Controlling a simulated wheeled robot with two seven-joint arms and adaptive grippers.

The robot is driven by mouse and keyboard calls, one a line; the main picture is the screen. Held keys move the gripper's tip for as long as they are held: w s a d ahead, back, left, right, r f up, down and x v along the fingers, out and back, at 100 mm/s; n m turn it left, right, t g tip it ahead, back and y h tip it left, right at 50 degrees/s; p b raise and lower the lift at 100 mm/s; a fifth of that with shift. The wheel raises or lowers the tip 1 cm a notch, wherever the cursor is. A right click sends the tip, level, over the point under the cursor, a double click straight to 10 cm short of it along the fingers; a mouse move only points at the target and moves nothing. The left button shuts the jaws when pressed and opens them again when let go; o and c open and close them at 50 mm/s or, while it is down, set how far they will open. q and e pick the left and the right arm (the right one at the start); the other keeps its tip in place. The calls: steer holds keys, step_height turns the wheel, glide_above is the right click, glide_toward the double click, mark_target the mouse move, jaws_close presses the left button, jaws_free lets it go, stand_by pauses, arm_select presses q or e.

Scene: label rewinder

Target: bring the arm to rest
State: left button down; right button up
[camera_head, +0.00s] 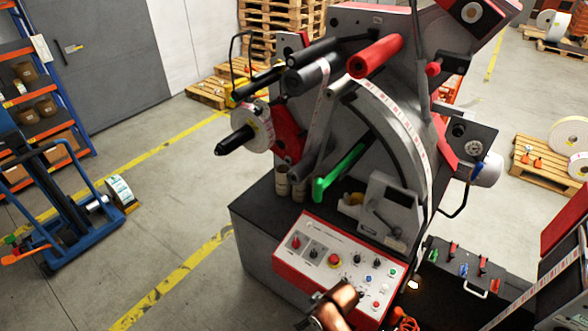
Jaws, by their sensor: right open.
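My right gripper (343,299) shows at the bottom middle as a small copper and black shape, in front of the lower edge of the red-framed control panel (335,265). It is open, and I see nothing held in it. I cannot tell whether it touches the panel. My left gripper is not in view. The label rewinder (390,120) fills the middle, with a label roll (252,125) on its left spindle, a red roller (375,56) and a green lever (340,172).
A black bench top (440,265) with small coloured tools lies right of the panel. A blue cart (65,200) and a shelf rack (35,100) stand at the left. Pallets (545,165) with rolls are at the right. The floor (170,240) at the left is largely clear.

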steer(key=s+d+m+t+h, duration=0.1)
steer(key=s+d+m+h, duration=0.15)
steer(key=s+d, duration=0.55)
steer(key=s+d+r+m+h, duration=0.1)
steer(key=s+d+m, duration=0.35)
steer(key=d, duration=0.85)
steer(key=s+d+m+t+h, duration=0.1)
steer(key=s+d+m, duration=0.1)
steer(key=s+d, duration=0.65)
step_height(320, 180, down, 34)
steer(key=g+b, duration=0.2)
steer(key=b, duration=0.3)
steer(key=s+f+n+g+b, duration=0.1)
steer(key=s+f+b, duration=0.3)
steer(key=s+f, duration=1.5)
step_height(320, 180, down, 4)
steer(key=shift+f+y+b, duration=0.15)
steer(key=shift+y+b, duration=0.2)
steer(key=shift+b, duration=0.05)
steer(key=shift+s, duration=0.1)
